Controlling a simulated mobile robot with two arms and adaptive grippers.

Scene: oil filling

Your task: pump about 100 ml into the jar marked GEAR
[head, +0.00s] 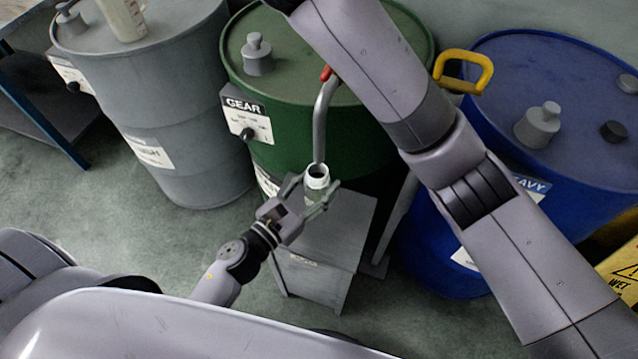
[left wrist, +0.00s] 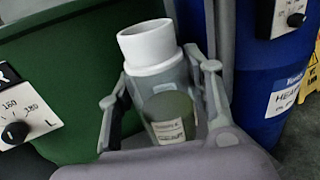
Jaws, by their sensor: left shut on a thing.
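The clear jar (head: 317,181) with a white neck is upright at the spout's lower end. My left gripper (head: 306,197) is shut around its sides. The spout's end is at the jar's mouth. My right arm crosses the drum; its gripper is out of view.
A grey stand (head: 318,277) is below the jar. A grey drum (head: 180,85) with a clear container (head: 122,17) on top stands left. A blue drum (head: 580,85) marked HEAVY stands right, near a yellow handle (head: 480,72). A yellow sign (head: 625,270) is at the right edge.

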